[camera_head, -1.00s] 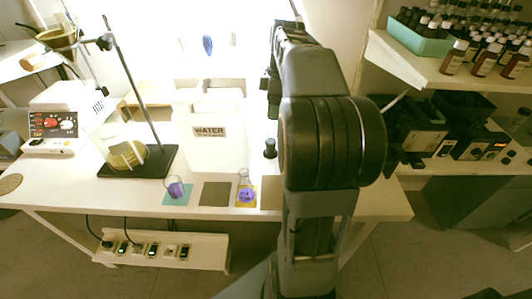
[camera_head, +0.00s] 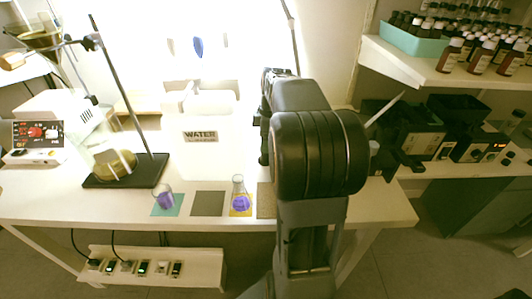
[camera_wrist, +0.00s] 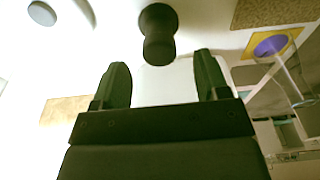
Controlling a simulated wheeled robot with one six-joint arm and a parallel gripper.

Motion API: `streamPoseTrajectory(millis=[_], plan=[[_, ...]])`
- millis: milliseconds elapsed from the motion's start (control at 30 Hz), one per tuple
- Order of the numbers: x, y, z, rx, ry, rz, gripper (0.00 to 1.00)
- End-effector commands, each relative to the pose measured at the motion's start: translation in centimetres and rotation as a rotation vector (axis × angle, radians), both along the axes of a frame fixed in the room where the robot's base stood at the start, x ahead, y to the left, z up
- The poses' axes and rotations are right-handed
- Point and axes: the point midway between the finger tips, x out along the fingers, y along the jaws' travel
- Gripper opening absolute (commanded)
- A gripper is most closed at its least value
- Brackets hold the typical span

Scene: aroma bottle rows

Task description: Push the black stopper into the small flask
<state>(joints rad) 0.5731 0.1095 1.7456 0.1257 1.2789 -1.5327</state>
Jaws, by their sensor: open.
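The black stopper (camera_wrist: 158,33) stands in the wrist view just beyond the fingertips, roughly between their lines. My gripper (camera_wrist: 162,72) is open and empty, with a clear gap to the stopper. The small flask (camera_head: 240,197) is a clear conical one with purple liquid, upright on a yellow mat (camera_head: 247,212) at the bench's front. The flask also shows at the right of the wrist view (camera_wrist: 290,72), looking tilted there. In the head view my arm covers the gripper and most or all of the stopper.
A beaker (camera_head: 164,199) with purple liquid is on a teal mat (camera_head: 176,211). A bare brown mat (camera_head: 208,204) lies between beaker and flask. A white WATER container (camera_head: 200,160) stands behind. A stand with a dark base (camera_head: 125,172) is at left, a bottle shelf (camera_head: 420,62) at right.

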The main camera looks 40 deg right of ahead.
Motion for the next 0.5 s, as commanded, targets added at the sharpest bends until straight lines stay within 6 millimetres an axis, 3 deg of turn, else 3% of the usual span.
streamPoseTrajectory(millis=[200, 500], plan=[[0.2, 0.3, -3.3, 0.002, 0.003, 0.001, 0.68], [0.3, 0.3, -3.6, 0.001, 0.001, 0.001, 0.66]])
